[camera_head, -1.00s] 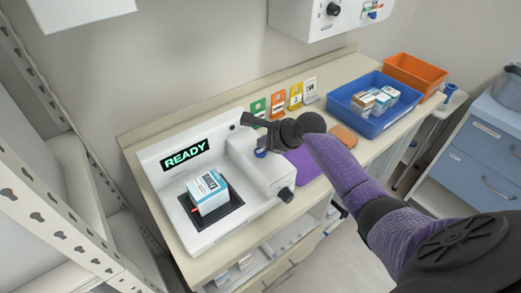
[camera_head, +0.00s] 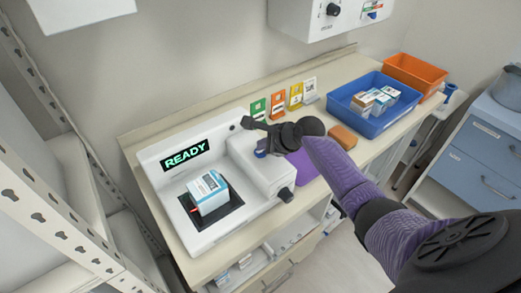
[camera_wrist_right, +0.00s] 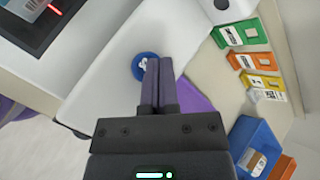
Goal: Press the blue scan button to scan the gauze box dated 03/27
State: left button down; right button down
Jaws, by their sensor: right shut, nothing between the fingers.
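The white scanner (camera_head: 160,210) stands on the counter with a green READY display (camera_head: 185,154). A white and blue gauze box (camera_head: 208,193) sits on its black scan pad (camera_head: 232,212); its date is too small to read. The blue scan button (camera_wrist_right: 145,66) is on the scanner's raised right block, and a bit of it shows in the head view (camera_head: 261,147). My right gripper (camera_head: 256,144) is shut and empty. Its fingertips (camera_wrist_right: 153,63) appear right at the button and cover part of it; I cannot tell whether they touch. My left gripper is not in view.
A blue tray (camera_head: 362,125) holding several boxes and an orange tray (camera_head: 422,75) stand at the back right. Coloured cards (camera_head: 277,104) stand along the wall. A purple mat (camera_head: 303,165) and an orange-brown block (camera_head: 343,136) lie right of the scanner.

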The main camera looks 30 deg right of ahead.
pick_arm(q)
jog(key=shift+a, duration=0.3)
pick_arm(e)
jog(key=shift+f, duration=0.1)
jog(key=shift+f, duration=0.1)
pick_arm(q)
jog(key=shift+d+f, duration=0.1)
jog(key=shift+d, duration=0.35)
pick_arm(e)
jog(key=shift+f, duration=0.25)
jog(key=shift+r+p, duration=0.6)
jog(key=shift+p, duration=0.05)
jog(key=shift+r+p, duration=0.3)
jog(key=shift+p, duration=0.15)
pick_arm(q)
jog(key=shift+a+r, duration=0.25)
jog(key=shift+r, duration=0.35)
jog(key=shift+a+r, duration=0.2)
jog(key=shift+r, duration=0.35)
